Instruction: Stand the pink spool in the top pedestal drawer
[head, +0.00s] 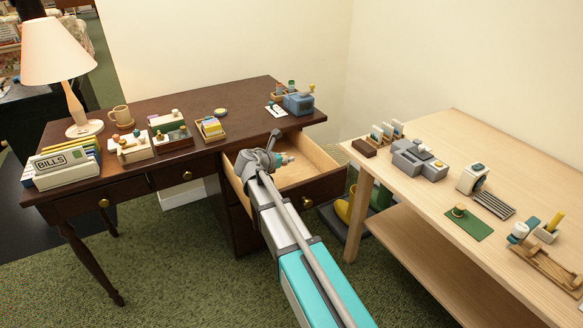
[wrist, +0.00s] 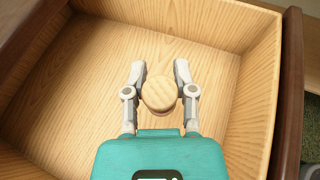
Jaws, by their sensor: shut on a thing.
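The top pedestal drawer (head: 325,188) of the dark desk is pulled open. Its pale wood interior (wrist: 75,85) fills most of the wrist view, and the visible floor is bare. My gripper (wrist: 160,67) is over the drawer, pointing down into it, and also shows in the head view (head: 285,160). Its fingers are shut around the spool (wrist: 159,92), seen from above as a round pale wooden end with a little pink under its near edge. The rest of the spool is hidden below that end. I cannot tell whether its base touches the drawer floor.
The dark desk (head: 185,165) carries a lamp (head: 60,65), a mug (head: 122,115), trays and a file box (head: 62,165). A light wood table (head: 480,150) with several small items stands at the right. Yellow and green boots (head: 345,208) are on the floor between them.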

